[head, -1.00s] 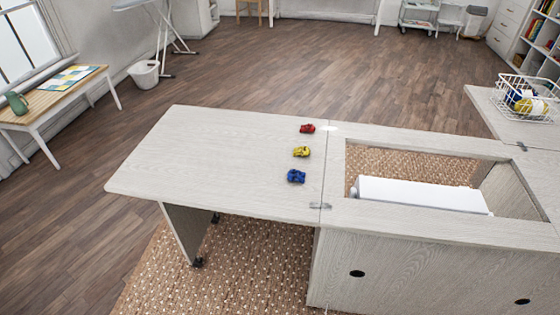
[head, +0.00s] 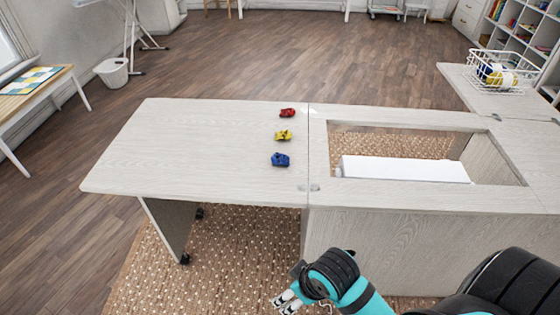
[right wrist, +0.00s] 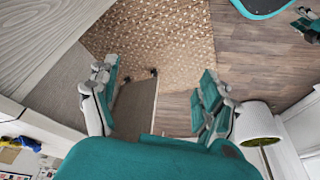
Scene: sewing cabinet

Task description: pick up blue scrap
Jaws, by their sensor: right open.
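The blue scrap (head: 280,159) is a small crumpled piece on the pale wooden cabinet leaf (head: 190,150), near the seam with the cabinet body. It is the nearest of three scraps in a row. My right gripper (head: 286,300) is at the bottom of the head view, in front of the cabinet and well apart from the scrap. In the right wrist view its two fingers (right wrist: 158,98) are spread with nothing between them. My left gripper does not show in the head view.
A yellow scrap (head: 283,135) and a red scrap (head: 287,113) lie behind the blue one. To the right is the cabinet opening with a white block (head: 405,169). A wire basket (head: 492,83) stands at the back right. The leaf's left part is clear.

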